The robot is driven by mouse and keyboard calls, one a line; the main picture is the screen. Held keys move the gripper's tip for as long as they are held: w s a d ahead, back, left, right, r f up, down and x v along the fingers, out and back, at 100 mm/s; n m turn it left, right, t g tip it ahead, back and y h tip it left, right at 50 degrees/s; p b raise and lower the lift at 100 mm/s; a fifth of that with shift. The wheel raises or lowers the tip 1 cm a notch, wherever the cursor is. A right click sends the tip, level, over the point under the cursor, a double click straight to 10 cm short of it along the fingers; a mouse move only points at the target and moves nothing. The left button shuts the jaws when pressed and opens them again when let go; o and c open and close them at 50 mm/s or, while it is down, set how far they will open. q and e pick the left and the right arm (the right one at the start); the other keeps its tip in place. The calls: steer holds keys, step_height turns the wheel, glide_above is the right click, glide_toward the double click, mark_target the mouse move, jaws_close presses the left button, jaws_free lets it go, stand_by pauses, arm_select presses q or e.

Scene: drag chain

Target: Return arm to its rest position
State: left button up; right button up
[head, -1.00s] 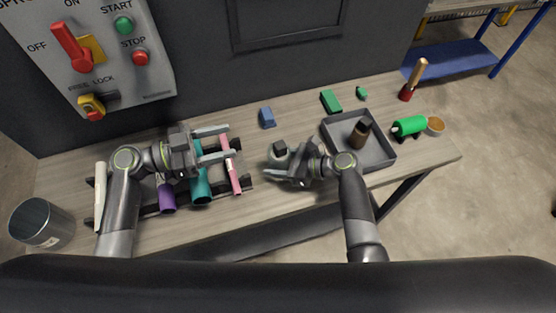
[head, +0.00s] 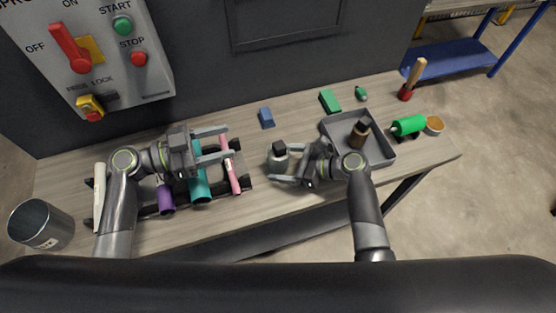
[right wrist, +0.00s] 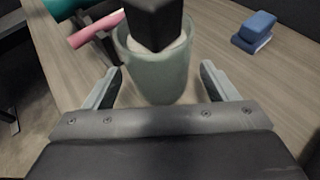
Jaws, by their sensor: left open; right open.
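My right gripper (head: 283,164) is open at the middle of the bench, beside a pale grey-green jar (head: 277,160) with a black block-like top. In the right wrist view the jar (right wrist: 155,72) stands upright just ahead of the fingertips, with clear gaps to both fingers (right wrist: 160,80). My left gripper (head: 228,142) is open and empty above the black rack at the left of the bench. The rack holds a pink roll (head: 232,178), a teal roll (head: 200,187) and a purple roll (head: 165,198). My left arm hides part of the rack.
A grey tray (head: 383,165) with a brown bottle (head: 360,133) lies right of my right gripper. A metal bin (head: 40,225) stands far left. A control panel is behind.

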steer(key=v, duration=0.9)
steer(key=shift+s+d+r, duration=0.1)
steer(key=shift+s+d, duration=0.05)
steer(key=shift+d, duration=0.2)
